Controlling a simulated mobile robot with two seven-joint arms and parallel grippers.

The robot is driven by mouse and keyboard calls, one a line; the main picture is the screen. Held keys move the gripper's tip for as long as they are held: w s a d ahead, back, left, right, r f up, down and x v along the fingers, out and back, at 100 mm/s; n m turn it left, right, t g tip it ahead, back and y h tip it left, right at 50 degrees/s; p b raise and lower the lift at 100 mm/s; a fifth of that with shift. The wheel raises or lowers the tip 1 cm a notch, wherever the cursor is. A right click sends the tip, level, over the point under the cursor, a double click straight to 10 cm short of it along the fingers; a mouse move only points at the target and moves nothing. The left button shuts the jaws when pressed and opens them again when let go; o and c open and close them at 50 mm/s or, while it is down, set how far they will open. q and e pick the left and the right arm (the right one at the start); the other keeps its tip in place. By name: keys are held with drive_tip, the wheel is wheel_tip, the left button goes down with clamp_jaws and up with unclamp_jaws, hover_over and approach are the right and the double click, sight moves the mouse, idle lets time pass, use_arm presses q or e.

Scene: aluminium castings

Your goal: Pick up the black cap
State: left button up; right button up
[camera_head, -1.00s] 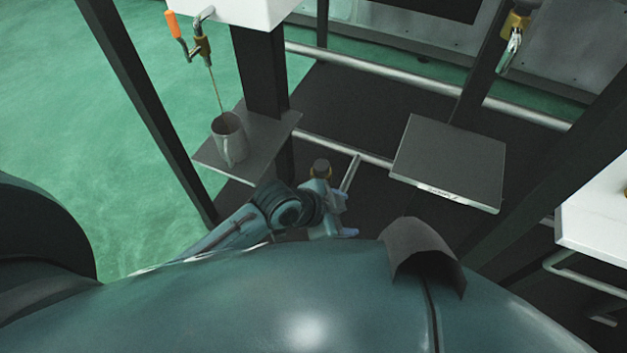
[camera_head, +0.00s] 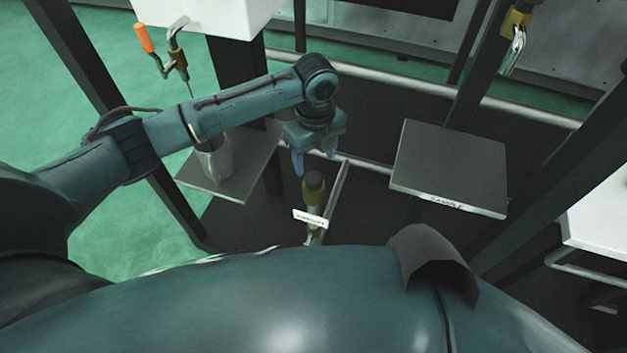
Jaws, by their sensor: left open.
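The black cap (camera_head: 314,181) is a small dark cylinder on top of a brass fitting (camera_head: 312,203), low in the middle of the view. My left gripper (camera_head: 315,164) points down with its two fingers apart and nothing visible between them. It shows just above the cap in the picture; the exact gap in height and depth cannot be told. The cap is in plain view and not held. My right gripper is not in view.
A white label (camera_head: 310,217) hangs by the brass fitting. A metal mug (camera_head: 216,160) stands on the left shelf (camera_head: 229,190), partly behind my left arm, under an orange-handled tap (camera_head: 145,38). An empty grey shelf (camera_head: 450,166) is right of the fitting, with a metal rail (camera_head: 338,195) between.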

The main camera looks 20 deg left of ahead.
sight(314, 179)
use_arm(q)
drive_tip(key=f, duration=0.8)
drive_tip(key=shift+w+a, duration=0.1)
drive_tip(key=shift+w, duration=0.15)
drive_tip(key=c, duration=1.1)
